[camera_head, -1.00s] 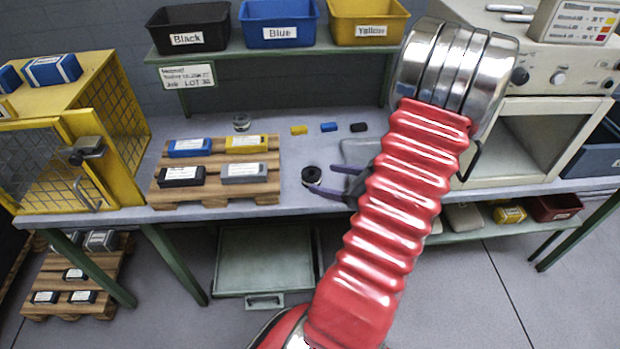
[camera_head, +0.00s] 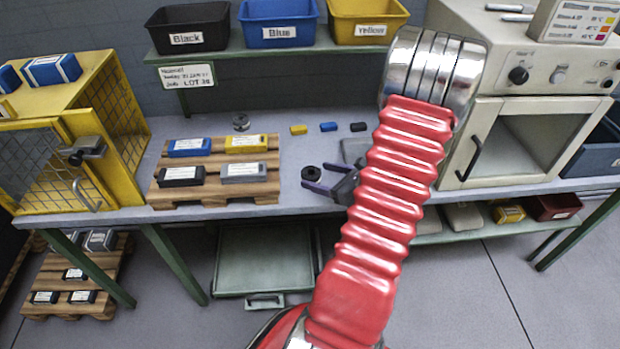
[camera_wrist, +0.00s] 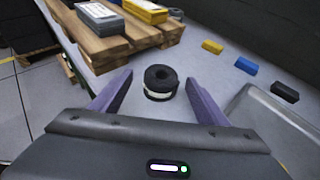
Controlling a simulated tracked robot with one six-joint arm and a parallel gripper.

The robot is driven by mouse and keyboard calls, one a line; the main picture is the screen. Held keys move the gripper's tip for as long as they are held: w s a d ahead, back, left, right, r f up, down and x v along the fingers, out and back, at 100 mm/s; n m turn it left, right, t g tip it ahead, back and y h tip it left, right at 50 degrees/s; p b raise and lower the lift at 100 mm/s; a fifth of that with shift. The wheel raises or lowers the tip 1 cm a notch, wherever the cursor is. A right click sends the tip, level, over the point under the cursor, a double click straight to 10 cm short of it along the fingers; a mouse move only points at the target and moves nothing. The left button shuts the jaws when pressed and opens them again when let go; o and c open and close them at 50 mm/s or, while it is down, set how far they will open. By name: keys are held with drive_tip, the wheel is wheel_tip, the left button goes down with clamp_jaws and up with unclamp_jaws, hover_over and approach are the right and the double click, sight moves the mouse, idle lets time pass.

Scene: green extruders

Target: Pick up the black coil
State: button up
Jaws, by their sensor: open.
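The black coil (camera_head: 311,174) stands on the grey workbench, right of the wooden pallet. In the wrist view the coil (camera_wrist: 160,82) is a black ring with a pale band low on its side. My gripper (camera_head: 316,176) is open, with its two purple fingers pointing at the coil. In the wrist view my gripper (camera_wrist: 157,84) has one finger to the left and one to the right of the coil. The coil lies between or just beyond the fingertips, with a visible gap on both sides.
The pallet (camera_head: 216,200) holds blue, yellow, black and grey boxes. Small yellow (camera_head: 299,130), blue (camera_head: 328,127) and black (camera_head: 358,127) blocks lie behind the coil. A grey tray (camera_wrist: 262,112) is to the right. Another coil (camera_head: 240,122) stands behind the pallet. Black, blue and yellow bins sit on the shelf above.

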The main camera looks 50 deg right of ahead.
sight(308, 172)
drive_tip(key=shift+x, duration=1.6)
drive_tip(key=shift+w, duration=0.1)
drive_tip(key=shift+x, duration=2.5)
drive_tip(key=shift+c, duration=0.4)
drive_tip(key=c, duration=1.1)
drive_tip(key=shift+r, duration=5)
